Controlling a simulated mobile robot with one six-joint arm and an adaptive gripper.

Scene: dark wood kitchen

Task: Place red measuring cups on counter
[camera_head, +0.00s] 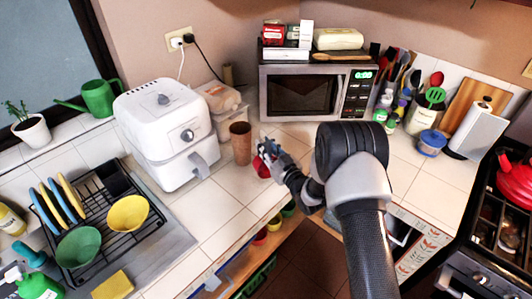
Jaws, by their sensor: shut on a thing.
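The red measuring cups (261,167) show as a small red shape at my gripper, near the inner corner of the white tiled counter (222,222). My gripper (266,152) is shut on them. The gripper's fingers hide part of the cups. I cannot tell whether the cups touch the counter or are held just above it.
A brown cup (240,143) stands just left of my gripper. A white air fryer (165,135) is further left, and a microwave (312,92) stands behind. Free tiles lie in front of the air fryer. An open shelf (262,252) with small bowls is below the counter edge.

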